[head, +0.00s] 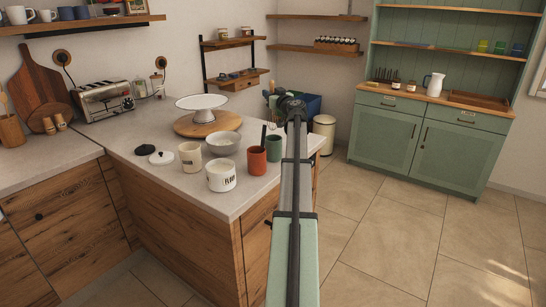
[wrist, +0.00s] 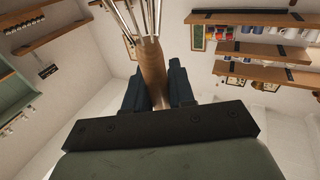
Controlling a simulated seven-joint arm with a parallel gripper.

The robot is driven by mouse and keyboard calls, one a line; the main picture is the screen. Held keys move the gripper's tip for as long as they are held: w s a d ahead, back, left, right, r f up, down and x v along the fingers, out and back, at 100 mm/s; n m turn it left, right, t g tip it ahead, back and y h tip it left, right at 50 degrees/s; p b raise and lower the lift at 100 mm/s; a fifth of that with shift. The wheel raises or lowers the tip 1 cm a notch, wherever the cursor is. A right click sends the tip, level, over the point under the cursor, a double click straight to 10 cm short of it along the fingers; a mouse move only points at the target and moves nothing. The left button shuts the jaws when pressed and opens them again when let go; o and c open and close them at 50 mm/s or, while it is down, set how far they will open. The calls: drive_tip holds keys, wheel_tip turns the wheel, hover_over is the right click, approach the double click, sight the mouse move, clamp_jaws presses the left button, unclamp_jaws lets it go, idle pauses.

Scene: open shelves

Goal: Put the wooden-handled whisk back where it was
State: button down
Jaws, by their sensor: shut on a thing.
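The wooden-handled whisk (wrist: 152,68) is in my gripper (wrist: 154,88) in the wrist view. I cannot make out the whisk there. A red cup (head: 257,162) and a green cup (head: 273,149) stand on the counter, left of my arm. A thin dark upright thing shows at the red cup; I cannot tell what it is.
The counter (head: 120,142) also bears a grey bowl (head: 224,145), a cream canister (head: 190,160), a white lettered canister (head: 221,179) and a white cake stand (head: 202,103). Wall shelves (head: 235,82) hang behind. A green cabinet (head: 385,133) stands right, across open floor.

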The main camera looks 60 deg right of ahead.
sight(275, 125)
drive_tip(key=shift+m+g+h, duration=0.3)
drive_tip(key=shift+m+h, duration=0.2)
drive_tip(key=shift+m, duration=0.1)
drive_tip(key=f, duration=0.7)
drive_tip(key=shift+s+d+f, duration=0.1)
drive_tip(key=shift+s+f, duration=0.15)
drive_tip(key=shift+s, duration=0.1)
drive_tip(key=shift+f, duration=2.45)
drive_tip(key=c, duration=1)
unclamp_jaws()
drive_tip(key=shift+o, duration=0.2)
drive_tip(key=shift+s, duration=0.15)
drive_tip(key=v, duration=1.1)
drive_tip(key=shift+s+a, duration=0.2)
drive_tip(key=shift+a, duration=0.1)
